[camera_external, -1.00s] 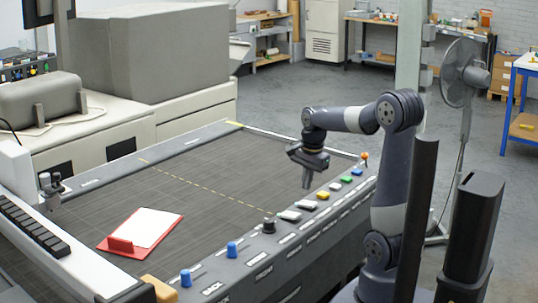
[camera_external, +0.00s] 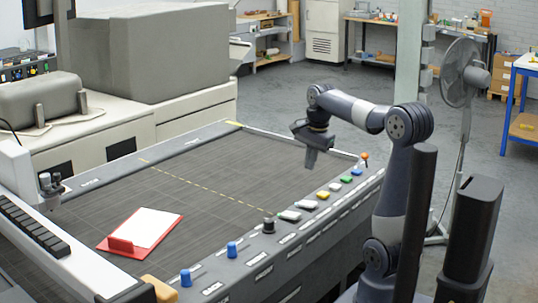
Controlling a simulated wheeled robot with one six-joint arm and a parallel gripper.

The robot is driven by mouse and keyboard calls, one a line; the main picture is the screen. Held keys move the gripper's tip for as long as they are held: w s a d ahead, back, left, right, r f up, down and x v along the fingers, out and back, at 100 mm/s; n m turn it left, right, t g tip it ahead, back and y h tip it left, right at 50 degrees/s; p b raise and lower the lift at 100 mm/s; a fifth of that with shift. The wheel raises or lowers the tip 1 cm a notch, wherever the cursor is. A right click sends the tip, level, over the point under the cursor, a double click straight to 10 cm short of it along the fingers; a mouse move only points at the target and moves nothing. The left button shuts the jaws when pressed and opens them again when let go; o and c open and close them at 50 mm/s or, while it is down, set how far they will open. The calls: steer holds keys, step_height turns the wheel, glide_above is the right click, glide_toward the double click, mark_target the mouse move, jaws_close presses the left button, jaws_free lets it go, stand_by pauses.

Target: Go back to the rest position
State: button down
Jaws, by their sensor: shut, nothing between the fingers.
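My gripper (camera_external: 309,165) hangs pointing down in the air above the far right part of the machine's dark bed. Its fingers are together and nothing shows between them. It is apart from the row of buttons on the near right rail. My arm reaches from the right side of the picture, with its elbow raised and bent.
A red clipboard (camera_external: 113,252) with white paper lies on the dark bed (camera_external: 200,190). Blue knobs (camera_external: 232,249), a black knob (camera_external: 268,225) and several coloured buttons (camera_external: 323,195) line the rail. A fan (camera_external: 462,75) stands behind my arm.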

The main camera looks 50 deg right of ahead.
glide_above(306, 202)
step_height(306, 202, down, 6)
steer(key=shift+s+b, duration=0.15)
steer(key=shift+b, duration=0.25)
steer(key=shift+p, duration=1.05)
steer(key=p, duration=0.2)
steer(key=shift+f+g+p, duration=0.25)
steer(key=shift+g+p, duration=0.05)
steer(key=shift+w+r+p, duration=0.2)
steer(key=shift+r+p, duration=0.1)
steer(key=shift+p, duration=0.1)
step_height(306, 202, up, 9)
steer(key=w, duration=0.1)
steer(key=f, duration=0.3)
steer(key=s+f, duration=0.1)
steer(key=f, duration=0.3)
steer(key=f+b, duration=0.1)
steer(key=f, duration=0.3)
steer(key=shift+s, duration=0.2)
steer(key=shift+w+r+b, duration=0.15)
steer(key=shift+w+b, duration=0.05)
steer(key=shift+b, duration=0.45)
steer(key=shift+r+b, duration=0.2)
steer(key=shift+b, duration=0.7)
